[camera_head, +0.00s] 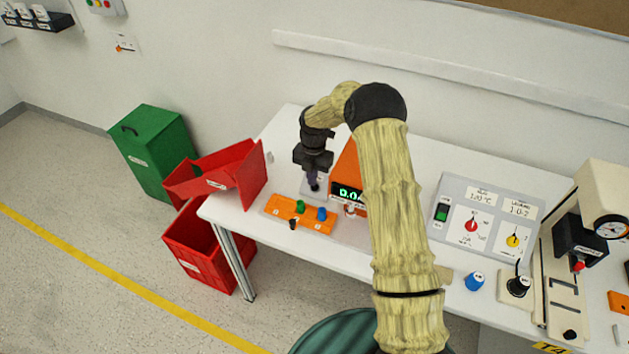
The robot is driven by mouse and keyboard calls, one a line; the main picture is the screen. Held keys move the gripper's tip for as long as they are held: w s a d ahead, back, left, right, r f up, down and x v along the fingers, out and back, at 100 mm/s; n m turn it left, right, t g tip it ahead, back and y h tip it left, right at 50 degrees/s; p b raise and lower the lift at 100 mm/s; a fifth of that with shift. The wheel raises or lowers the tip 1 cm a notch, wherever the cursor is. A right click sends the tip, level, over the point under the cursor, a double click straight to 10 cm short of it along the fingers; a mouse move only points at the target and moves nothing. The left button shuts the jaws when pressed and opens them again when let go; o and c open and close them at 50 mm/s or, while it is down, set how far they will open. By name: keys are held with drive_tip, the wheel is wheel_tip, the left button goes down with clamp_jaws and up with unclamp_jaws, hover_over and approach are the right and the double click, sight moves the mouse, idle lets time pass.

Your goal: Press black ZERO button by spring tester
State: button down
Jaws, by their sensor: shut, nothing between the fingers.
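An orange box with a lit green digital display (348,191) stands on the white bench, partly hidden behind my arm. It may be the spring tester, but I cannot read a name on it. My gripper (314,186) points down just left of this box, over a small pale plate (306,192). It is shut and empty. I cannot tell whether its tips touch anything. I cannot make out a black ZERO button; the gripper or arm may hide it.
An orange tray (285,214) with green and blue pieces lies in front. A red bin (250,181) stands left. A switch panel (490,217), blue knob (474,281) and gauge press (609,228) stand right. A green bin (160,150) is on the floor.

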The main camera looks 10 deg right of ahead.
wheel_tip(320, 180, up, 8)
drive_tip(key=w+b, duration=0.1)
drive_tip(key=shift+w+d+f, duration=0.1)
idle(0.3)
idle(0.5)
wheel_tip(320, 180, up, 22)
drive_tip(key=p, duration=2.1)
drive_tip(key=shift+p, duration=0.35)
